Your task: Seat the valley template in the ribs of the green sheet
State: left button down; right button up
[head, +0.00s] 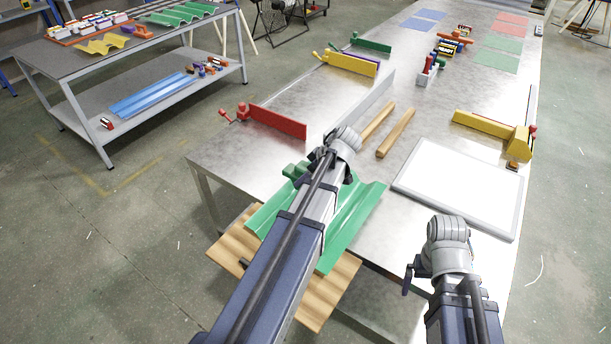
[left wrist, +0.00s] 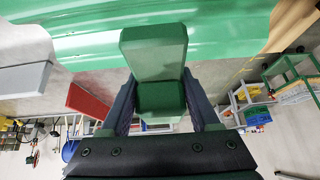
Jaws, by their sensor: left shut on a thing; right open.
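The green corrugated sheet (head: 352,228) lies tilted across a wooden board at the near left end of the metal table, partly hidden by my left arm. It also fills the top of the left wrist view (left wrist: 230,32). My left gripper (left wrist: 160,98) is shut on a dark green block, which I take for the valley template (left wrist: 153,52). Part of this green block (head: 296,171) shows beside my left wrist in the head view, over the sheet's far end. I cannot tell whether it touches the ribs. My right gripper (head: 414,276) is open and empty, low at the right.
A wooden board (head: 235,243) juts past the table edge. Two wooden rods (head: 396,134), a white panel (head: 460,187), a red clamp fence (head: 278,121) and a yellow one (head: 490,128) lie on the table. A shelf bench (head: 70,62) stands at the left.

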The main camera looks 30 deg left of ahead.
pick_arm(q)
jog(key=shift+f+b, duration=3.2)
jog(key=shift+f, duration=0.3)
jog(key=shift+f, duration=0.15)
jog(key=shift+c, duration=0.2)
grip_release()
jog(key=p+v, duration=0.6)
jog(key=v, duration=0.1)
jog(key=shift+d+r, duration=0.2)
jog(key=shift+r, duration=0.15)
jog(key=shift+f, duration=0.2)
